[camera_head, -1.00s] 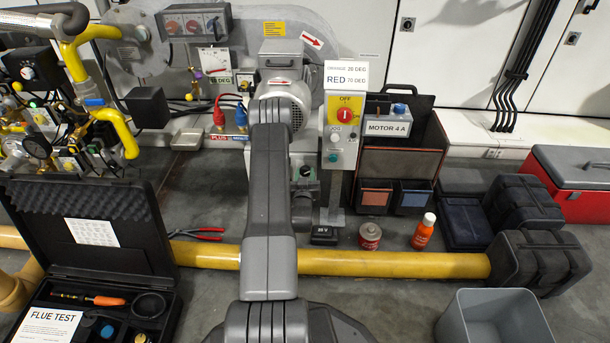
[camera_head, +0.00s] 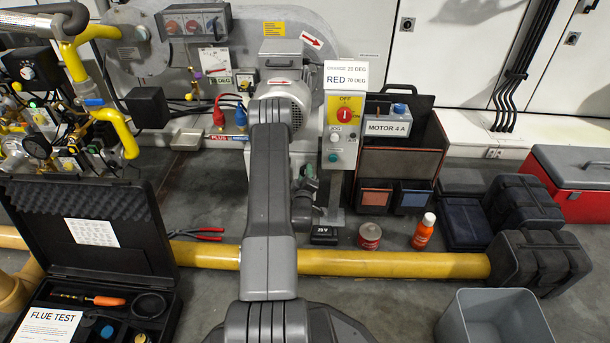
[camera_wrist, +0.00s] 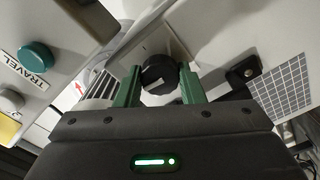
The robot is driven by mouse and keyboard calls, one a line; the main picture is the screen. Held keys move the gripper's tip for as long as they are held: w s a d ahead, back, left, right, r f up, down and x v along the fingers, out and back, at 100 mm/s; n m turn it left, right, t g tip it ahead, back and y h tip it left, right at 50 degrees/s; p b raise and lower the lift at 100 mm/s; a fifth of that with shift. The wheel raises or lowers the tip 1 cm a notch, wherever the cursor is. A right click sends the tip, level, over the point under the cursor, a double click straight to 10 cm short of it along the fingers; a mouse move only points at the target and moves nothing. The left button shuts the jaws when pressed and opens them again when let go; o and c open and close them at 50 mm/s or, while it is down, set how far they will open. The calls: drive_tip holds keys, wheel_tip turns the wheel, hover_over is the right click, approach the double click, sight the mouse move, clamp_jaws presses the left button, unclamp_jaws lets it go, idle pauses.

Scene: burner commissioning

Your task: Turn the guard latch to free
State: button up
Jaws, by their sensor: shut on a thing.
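In the wrist view the two green fingers of my gripper (camera_wrist: 160,88) stand on either side of a round black knob (camera_wrist: 160,72) on a light plate, and they are shut on it. I take this knob to be the guard latch, but no label on it can be read. The knob has a raised ridge across its face. In the head view my arm hides the knob, and only a bit of my gripper (camera_head: 310,183) shows beside the grey post below the control box.
The control box (camera_head: 341,140) with a red switch stands just right of my arm. In the wrist view a teal button (camera_wrist: 37,55) marked TRAVEL is at the left. A yellow pipe (camera_head: 390,264) crosses the floor. A red tin (camera_head: 370,237) and an orange bottle (camera_head: 423,232) stand behind it.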

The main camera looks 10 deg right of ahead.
drive_tip(key=shift+n, duration=0.7)
drive_tip(key=o, duration=1)
drive_tip(key=p+v, duration=0.4)
drive_tip(key=v, duration=1)
drive_tip(key=shift+w, duration=0.1)
drive_tip(key=shift+w, duration=0.1)
